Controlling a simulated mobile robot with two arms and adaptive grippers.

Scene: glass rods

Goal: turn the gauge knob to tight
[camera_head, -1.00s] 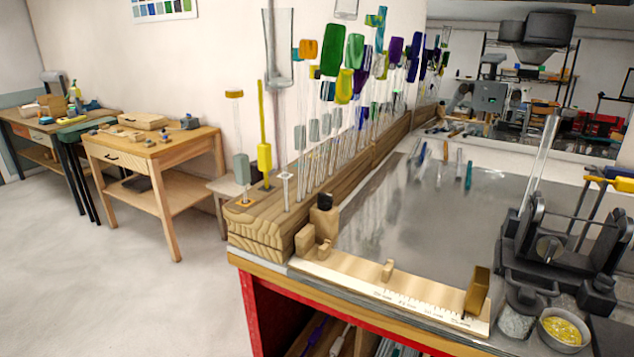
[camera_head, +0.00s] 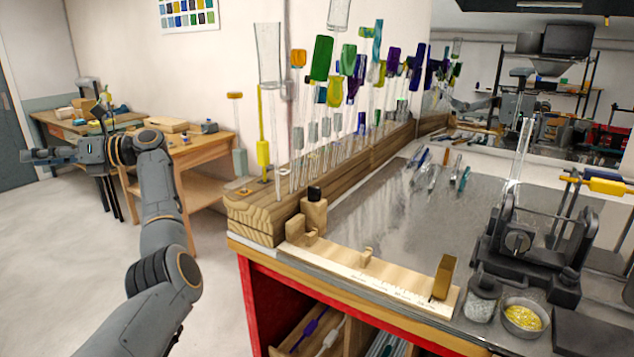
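The wooden gauge (camera_head: 385,276) is a pale strip with a printed scale along the front edge of the bench. A small wooden peg (camera_head: 366,257) and a brass-coloured block (camera_head: 443,279) stand on it. A wooden block with a black knob (camera_head: 314,193) on top is at its left end. A round grey knob (camera_head: 517,242) is on the front of a black fixture; I cannot tell which knob belongs to the gauge. My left gripper (camera_head: 30,156) is at the far left, well away from the bench, touching none of these. Its finger opening is unclear. My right gripper is not in view.
Glass rods stand in a long wooden rack (camera_head: 262,222) behind the gauge. A metal cup (camera_head: 523,317) of yellow bits and a cup of clear bits (camera_head: 481,307) sit by the fixture. The metal bench top (camera_head: 400,212) is mostly clear. A wooden side table (camera_head: 205,148) stands behind my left arm.

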